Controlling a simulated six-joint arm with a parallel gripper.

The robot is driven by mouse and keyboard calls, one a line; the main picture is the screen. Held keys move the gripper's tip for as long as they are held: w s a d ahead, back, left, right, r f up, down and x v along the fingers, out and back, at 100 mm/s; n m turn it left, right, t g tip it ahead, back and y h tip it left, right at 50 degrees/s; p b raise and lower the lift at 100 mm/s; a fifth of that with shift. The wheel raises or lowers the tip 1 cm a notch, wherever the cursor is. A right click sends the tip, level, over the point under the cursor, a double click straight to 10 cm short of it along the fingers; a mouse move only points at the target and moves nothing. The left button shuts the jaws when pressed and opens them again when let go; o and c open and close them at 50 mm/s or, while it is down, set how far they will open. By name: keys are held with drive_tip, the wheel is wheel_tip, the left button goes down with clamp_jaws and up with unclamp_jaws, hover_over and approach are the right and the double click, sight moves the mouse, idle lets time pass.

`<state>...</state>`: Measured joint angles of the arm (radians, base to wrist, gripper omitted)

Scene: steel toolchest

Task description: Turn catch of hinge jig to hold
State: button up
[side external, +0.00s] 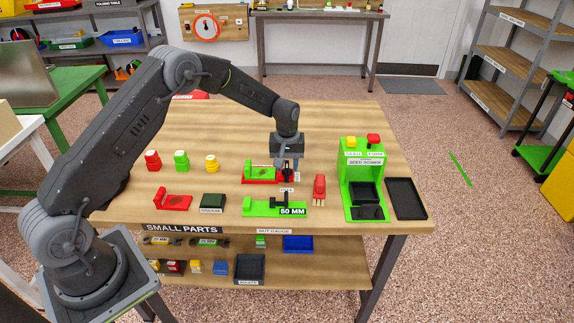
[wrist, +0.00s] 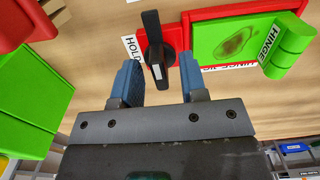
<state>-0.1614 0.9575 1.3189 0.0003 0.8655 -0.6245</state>
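The hinge jig (side external: 250,181) has a red base and carries a green hinge (side external: 262,172); in the wrist view the hinge (wrist: 237,38) is labelled HINGE. The black catch (wrist: 153,32) sits on a red block at the jig's end. Its bar runs up and down in the wrist view, with a white mark on the lower end. The HOLD label (wrist: 131,48) is to the left of the catch. My gripper (wrist: 160,68) is open, its blue fingers on either side of the catch's lower end with gaps showing. In the side view my gripper (side external: 287,162) is over the jig's right end.
A green 50 mm gauge (side external: 262,208) lies in front of the jig. A red object (side external: 319,188) lies to the right, then a green stand (side external: 352,160) and a black tray (side external: 405,198). The table's back half is mostly clear.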

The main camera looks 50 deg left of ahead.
drive_tip(key=shift+f, duration=0.3)
drive_tip(key=shift+c, duration=0.4)
clamp_jaws()
